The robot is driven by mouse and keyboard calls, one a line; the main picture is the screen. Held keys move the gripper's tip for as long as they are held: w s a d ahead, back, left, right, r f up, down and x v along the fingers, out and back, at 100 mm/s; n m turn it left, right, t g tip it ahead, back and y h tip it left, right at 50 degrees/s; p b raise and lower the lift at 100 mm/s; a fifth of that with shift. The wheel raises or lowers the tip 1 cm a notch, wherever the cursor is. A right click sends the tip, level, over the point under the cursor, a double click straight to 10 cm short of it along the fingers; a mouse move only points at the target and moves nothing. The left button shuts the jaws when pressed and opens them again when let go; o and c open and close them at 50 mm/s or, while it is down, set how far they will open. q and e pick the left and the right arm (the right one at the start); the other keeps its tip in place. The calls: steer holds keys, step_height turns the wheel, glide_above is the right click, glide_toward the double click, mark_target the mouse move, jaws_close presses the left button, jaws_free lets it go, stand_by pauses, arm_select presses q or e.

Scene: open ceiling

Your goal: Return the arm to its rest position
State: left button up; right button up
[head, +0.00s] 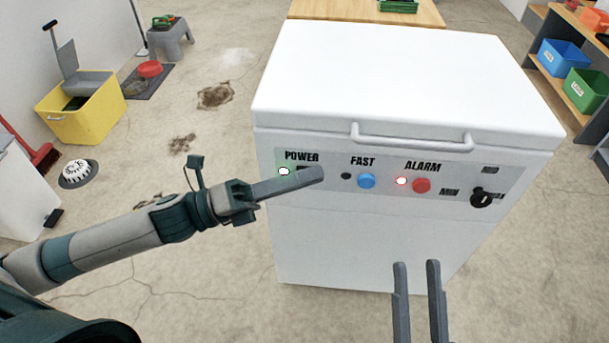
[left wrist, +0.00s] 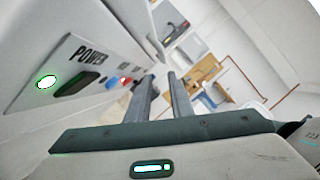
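My left arm reaches in from the left in the head view. Its gripper (head: 318,175) is in front of the white chest freezer's (head: 400,85) control panel, overlapping the area under the POWER label. In the left wrist view the two fingers (left wrist: 161,77) stand apart with nothing between them. The panel (left wrist: 75,75) is left of them, and I see no contact. A lit green-rimmed power light (head: 284,171) shows beside a dark switch (left wrist: 76,82), which the finger partly hides in the head view. My right gripper (head: 417,265) is open and empty before the freezer's lower front.
The freezer's lid is shut, with a handle (head: 412,144) jutting out above the panel. A blue button (head: 366,181), a lit alarm light (head: 401,181), a red button (head: 421,186) and a black knob (head: 481,199) are to the right. Floor left of the freezer is mostly clear.

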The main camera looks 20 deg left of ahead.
stand_by(0.4)
